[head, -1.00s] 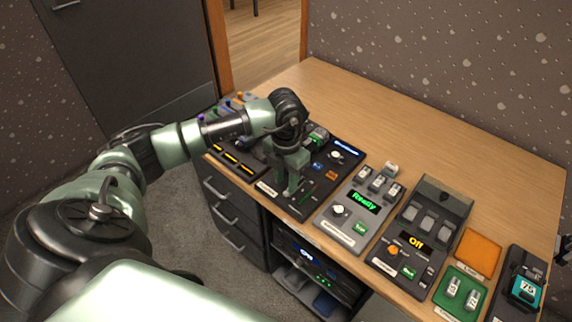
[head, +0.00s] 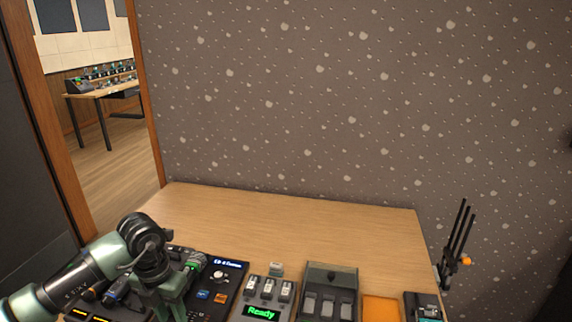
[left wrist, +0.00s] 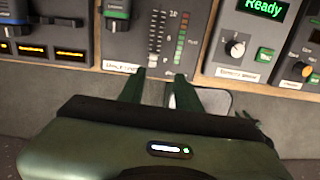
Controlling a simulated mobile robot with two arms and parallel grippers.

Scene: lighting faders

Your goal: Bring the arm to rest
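My left arm comes in at the lower left of the head view, and my left gripper (head: 170,305) hangs at the front of the dark fader console (head: 226,271). Its fingertips are cut off or hard to see there. In the left wrist view the two dark green fingers of my left gripper (left wrist: 157,80) stand apart with nothing between them. They point at the front edge of the fader console (left wrist: 203,18), just below its fader scale and level lights. My right gripper is not in view.
A "Ready" panel (head: 262,313), a dark switch box (head: 328,293) and an orange pad (head: 381,309) line the desk's front. The wooden desk (head: 290,225) is clear behind them. A speckled wall (head: 330,100) stands behind, with a doorway at left. A black pronged stand (head: 456,240) is at right.

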